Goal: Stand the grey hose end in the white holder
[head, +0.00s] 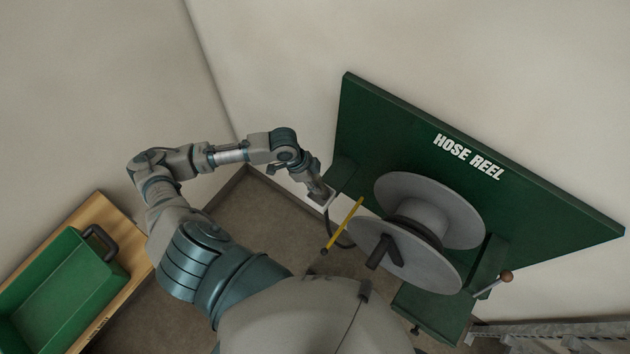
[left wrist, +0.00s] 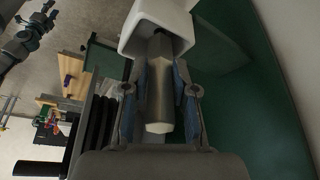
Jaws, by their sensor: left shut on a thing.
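My left gripper (head: 322,197) is at the left side of the hose reel in the head view. In the left wrist view the two fingers of the left gripper (left wrist: 159,98) are shut on the grey hose end (left wrist: 158,85), one on each side. The white holder (left wrist: 150,16) is at the top of that view, and the upper part of the hose end overlaps its opening. How deep the hose end sits, and whether it touches the holder's walls, I cannot tell. In the head view the gripper mostly hides the hose end. My right gripper is not clearly shown.
The grey hose reel (head: 403,262) stands in front of a green panel (head: 400,130). A yellow bar (head: 343,225) and a dark hose (head: 340,240) are close to my left gripper. A green bin (head: 65,290) sits on a wooden surface (head: 120,225) at the left.

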